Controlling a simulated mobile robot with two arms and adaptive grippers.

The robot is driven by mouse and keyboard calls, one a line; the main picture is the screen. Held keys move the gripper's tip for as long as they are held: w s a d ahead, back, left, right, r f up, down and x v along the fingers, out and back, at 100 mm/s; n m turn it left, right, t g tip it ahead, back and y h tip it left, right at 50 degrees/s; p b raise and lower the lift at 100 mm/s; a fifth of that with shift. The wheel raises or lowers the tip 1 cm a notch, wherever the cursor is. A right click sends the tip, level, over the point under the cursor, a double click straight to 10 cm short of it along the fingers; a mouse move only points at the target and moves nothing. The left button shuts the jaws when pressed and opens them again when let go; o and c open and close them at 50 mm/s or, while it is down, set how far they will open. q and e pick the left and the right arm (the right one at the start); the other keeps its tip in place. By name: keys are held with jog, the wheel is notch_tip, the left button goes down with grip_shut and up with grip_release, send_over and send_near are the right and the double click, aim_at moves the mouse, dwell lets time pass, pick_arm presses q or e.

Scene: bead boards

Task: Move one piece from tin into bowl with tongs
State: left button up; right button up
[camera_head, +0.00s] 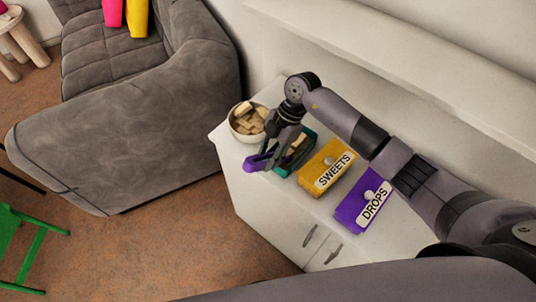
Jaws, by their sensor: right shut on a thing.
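A cream bowl (234,131) with several pale block-like pieces (249,114) stands at the far left of the white cabinet top. Beside it, to the right, an open teal tin (306,158) holds pale pieces, partly hidden behind my right gripper. My right gripper (279,146) is shut on the purple tongs (256,164), in front of the tin and to the lower right of the bowl. I cannot tell whether the tongs hold a piece. My left gripper is not in view.
A yellow box (315,163) labelled SWEETS and a purple box (349,211) labelled DROPS stand to the right of the tin, both lidded. The white cabinet top (243,164) has a free strip along its front edge. A wall closes off the back; a grey sofa (130,140) is at the left.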

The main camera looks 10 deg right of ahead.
grip_shut()
notch_tip(320, 180, up, 12)
jog(key=p, duration=0.6)
jog(key=shift+p, duration=0.3)
